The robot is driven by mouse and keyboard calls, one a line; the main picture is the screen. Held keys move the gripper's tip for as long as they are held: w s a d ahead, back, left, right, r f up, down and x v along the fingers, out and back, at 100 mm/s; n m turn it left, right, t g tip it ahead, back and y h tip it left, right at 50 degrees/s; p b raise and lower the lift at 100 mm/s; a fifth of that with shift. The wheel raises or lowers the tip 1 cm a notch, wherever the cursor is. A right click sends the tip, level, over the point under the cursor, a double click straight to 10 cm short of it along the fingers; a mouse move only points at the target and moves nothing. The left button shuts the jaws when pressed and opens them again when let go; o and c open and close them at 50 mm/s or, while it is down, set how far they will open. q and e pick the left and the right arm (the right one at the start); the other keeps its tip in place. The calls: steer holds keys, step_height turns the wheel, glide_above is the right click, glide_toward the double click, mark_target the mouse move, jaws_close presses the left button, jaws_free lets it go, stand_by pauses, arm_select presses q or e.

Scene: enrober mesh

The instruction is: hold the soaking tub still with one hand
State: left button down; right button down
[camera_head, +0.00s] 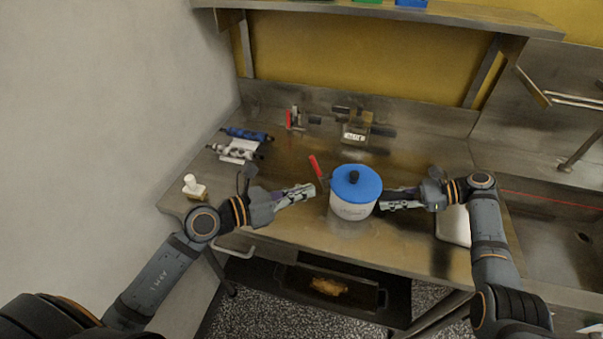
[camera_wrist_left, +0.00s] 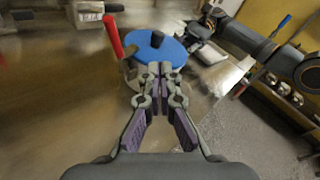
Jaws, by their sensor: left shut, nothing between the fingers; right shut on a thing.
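The soaking tub (camera_head: 353,208) is a white round tub standing upright on the steel counter. Its blue lid (camera_head: 357,183) with a black knob is on top; the lid also shows in the left wrist view (camera_wrist_left: 160,52). My right gripper (camera_head: 384,200) is at the tub's right side, shut on it; its exact grip is hard to see. My left gripper (camera_head: 312,189) is shut and empty, just left of the tub, pointing at it. In the left wrist view its closed fingertips (camera_wrist_left: 160,70) overlap the tub's near side; I cannot tell whether they touch.
A red-handled tool (camera_head: 315,167) stands close behind the tub's left side. Blue and grey rollers (camera_head: 245,135) and a small white item (camera_head: 194,187) lie left. A metal block (camera_head: 355,131) sits at the back. A sink (camera_head: 560,235) is at the right.

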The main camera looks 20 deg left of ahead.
arm_select(q)
steer(key=s+t+h, duration=0.2)
steer(key=s+h, duration=0.1)
steer(key=s, duration=0.2)
steer(key=a+f+n+t+y, duration=0.3)
steer(key=a+n+t+y, duration=0.1)
steer(key=a+t+y, duration=0.1)
steer(key=shift+s+a+f+y, duration=0.35)
steer(key=shift+s+a+y, duration=0.15)
steer(key=shift+a, duration=0.6)
steer(key=shift+w, duration=0.15)
steer(key=x, duration=1.3)
steer(key=shift+w+d+r, duration=0.2)
steer(key=shift+w, duration=0.1)
